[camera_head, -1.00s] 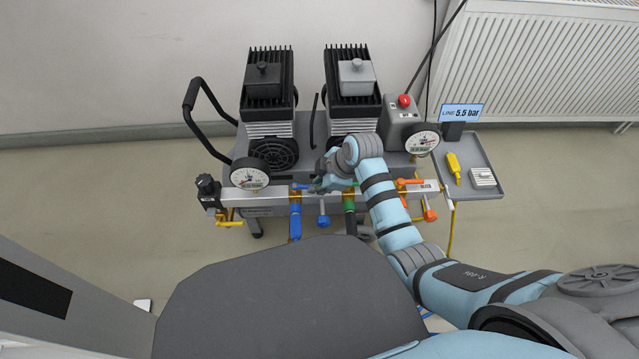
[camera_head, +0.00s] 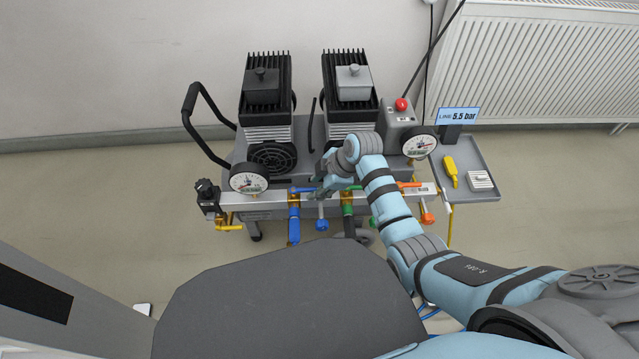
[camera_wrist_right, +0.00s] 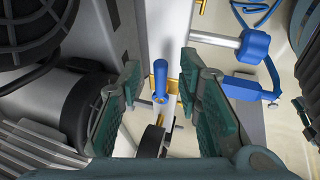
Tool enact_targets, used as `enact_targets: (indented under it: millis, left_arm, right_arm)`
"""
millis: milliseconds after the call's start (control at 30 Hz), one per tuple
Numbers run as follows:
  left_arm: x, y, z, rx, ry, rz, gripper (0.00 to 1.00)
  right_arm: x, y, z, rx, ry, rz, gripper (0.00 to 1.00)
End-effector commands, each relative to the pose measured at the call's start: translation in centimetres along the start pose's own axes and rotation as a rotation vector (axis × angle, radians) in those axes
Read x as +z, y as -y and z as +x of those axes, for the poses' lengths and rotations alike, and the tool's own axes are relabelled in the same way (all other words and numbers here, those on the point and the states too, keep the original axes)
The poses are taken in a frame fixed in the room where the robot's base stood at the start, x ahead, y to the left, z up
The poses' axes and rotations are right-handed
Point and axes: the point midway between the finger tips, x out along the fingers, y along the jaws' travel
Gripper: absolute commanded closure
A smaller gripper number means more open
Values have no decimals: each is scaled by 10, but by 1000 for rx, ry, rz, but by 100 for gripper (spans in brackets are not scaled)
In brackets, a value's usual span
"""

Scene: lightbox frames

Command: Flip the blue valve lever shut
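The blue valve lever (camera_head: 302,189) sits on a brass fitting of the pale manifold bar, above a blue hose (camera_head: 294,222). In the right wrist view the blue lever (camera_wrist_right: 160,78) lies lengthwise between my right gripper's fingers (camera_wrist_right: 160,90), with visible gaps on both sides. My right gripper (camera_head: 322,190) is open just right of the lever in the head view. Its fingers partly hide the bar there. My left gripper is not in view.
A blue knob on a steel rod (camera_head: 321,223) hangs close below the right gripper. A green hose (camera_head: 348,222) and an orange lever (camera_head: 411,184) are further right. Two black-finned compressors (camera_head: 266,90) stand behind. A pressure gauge (camera_head: 249,178) stands at left, and a side tray (camera_head: 488,152) at right.

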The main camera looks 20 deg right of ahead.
Motion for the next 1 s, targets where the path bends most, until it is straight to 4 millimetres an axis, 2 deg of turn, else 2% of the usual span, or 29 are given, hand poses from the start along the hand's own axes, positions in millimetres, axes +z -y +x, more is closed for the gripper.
enact_targets:
  millis: [167,400,533,667,1000]
  left_arm:
    - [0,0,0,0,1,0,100]
    - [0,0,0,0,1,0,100]
    - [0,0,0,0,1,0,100]
    - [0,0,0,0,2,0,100]
    - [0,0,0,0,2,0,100]
  right_arm:
    - [0,-1,-23,4,-1,-1,68]
    - [1,-1,-89,6,2,-2,68]
    - [1,-1,-112,2,1,-1,68]
    - [0,0,-120,0,1,0,68]
    - [0,0,-120,0,0,0,68]
